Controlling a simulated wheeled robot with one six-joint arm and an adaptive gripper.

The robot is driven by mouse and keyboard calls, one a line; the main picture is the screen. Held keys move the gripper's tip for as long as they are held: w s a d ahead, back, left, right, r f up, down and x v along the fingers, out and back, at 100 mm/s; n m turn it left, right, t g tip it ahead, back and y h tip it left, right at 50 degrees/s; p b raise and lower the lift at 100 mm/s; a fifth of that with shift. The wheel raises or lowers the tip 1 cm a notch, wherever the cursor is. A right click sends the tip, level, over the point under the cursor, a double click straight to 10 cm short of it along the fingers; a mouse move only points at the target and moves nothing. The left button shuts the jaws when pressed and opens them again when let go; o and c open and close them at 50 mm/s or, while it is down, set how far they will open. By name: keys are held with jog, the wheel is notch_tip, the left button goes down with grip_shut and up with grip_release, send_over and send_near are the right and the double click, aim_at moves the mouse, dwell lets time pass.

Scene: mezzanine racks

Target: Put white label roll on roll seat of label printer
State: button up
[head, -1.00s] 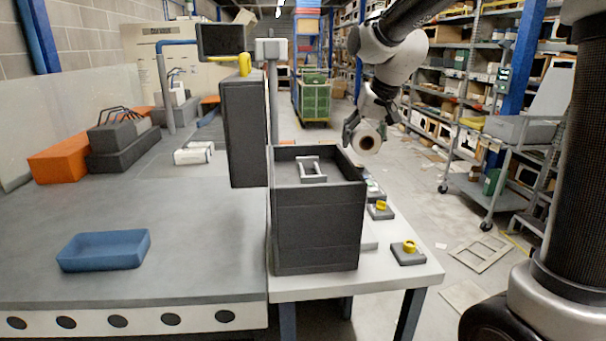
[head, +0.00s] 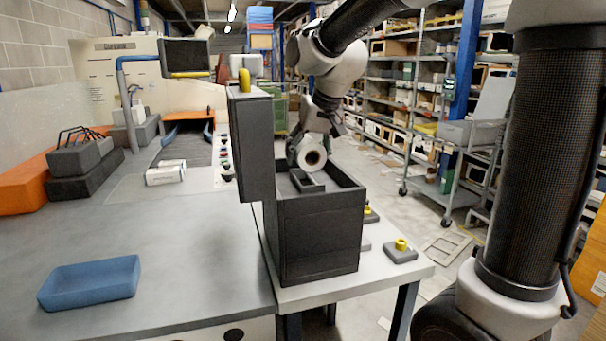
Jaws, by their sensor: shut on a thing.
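The white label roll (head: 321,163) shows its dark round core towards me, its axis roughly level. My gripper (head: 306,155) is shut on it and holds it over the back part of the label printer (head: 318,240), a tall dark open-topped box on a white table. The roll seat (head: 308,181) is a grey frame inside the printer's open top. The roll is just above and behind the seat in the head view. I cannot tell whether they touch. The fingers are partly hidden behind the roll.
A dark upright panel (head: 252,145) stands close left of the printer. Yellow-topped buttons (head: 401,245) sit on the white table (head: 390,270) at right. A blue tray (head: 90,282) lies on the grey bench at left. The bench's middle is clear.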

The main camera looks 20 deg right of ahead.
aim_at(306, 170)
jog(key=shift+f, duration=2.25)
jog(key=shift+f, duration=0.2)
jog(key=o, duration=1.2)
